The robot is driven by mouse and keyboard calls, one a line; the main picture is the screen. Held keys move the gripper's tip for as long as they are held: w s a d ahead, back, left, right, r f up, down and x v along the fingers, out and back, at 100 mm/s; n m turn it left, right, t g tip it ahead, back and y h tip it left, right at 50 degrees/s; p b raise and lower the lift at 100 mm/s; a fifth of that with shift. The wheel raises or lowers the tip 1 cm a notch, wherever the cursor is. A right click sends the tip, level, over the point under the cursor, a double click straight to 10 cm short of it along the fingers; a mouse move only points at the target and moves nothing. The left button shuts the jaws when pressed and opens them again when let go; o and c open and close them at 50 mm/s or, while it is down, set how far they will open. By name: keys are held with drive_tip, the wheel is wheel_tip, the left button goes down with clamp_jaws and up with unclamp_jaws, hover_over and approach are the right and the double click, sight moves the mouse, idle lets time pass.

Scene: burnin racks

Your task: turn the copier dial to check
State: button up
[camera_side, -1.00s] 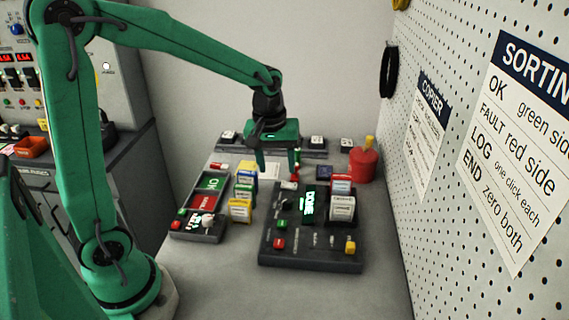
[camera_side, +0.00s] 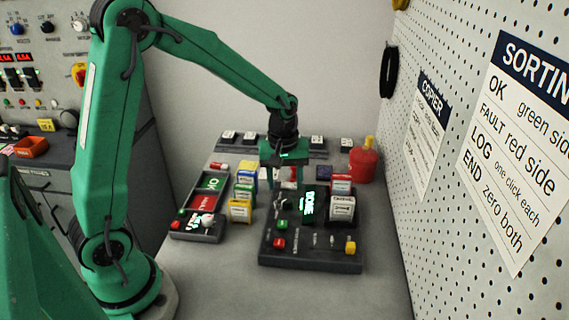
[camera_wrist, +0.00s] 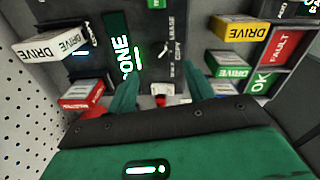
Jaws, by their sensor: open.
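The copier (camera_side: 312,258) is a dark panel box with a lit screen (camera_side: 308,206) that reads DONE. A dark knob-like part with pale edges (camera_side: 283,204), apparently the dial, is left of the screen in the side view. Its setting is too small to read. In the wrist view, the screen (camera_wrist: 122,45) lies beside small ERASE and COPY labels (camera_wrist: 176,38). My gripper (camera_side: 283,182) is open above the copier's back-left part. In the wrist view, its fingers (camera_wrist: 162,92) stand either side of a small red-topped part (camera_wrist: 160,100); no contact is visible.
Drives (camera_side: 342,207) stand at the copier's right, and more (camera_side: 240,209) stand to its left. A tray (camera_side: 200,231) with green OK and red FAULT fields is farther left. A red bottle (camera_side: 363,163) stands behind right. The front table is clear.

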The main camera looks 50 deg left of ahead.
sight(286, 199)
drive_tip(key=shift+w+d+f, duration=0.1)
drive_tip(key=shift+w+f, duration=0.05)
drive_tip(key=shift+f, duration=2.5)
drive_tip(key=c, duration=1)
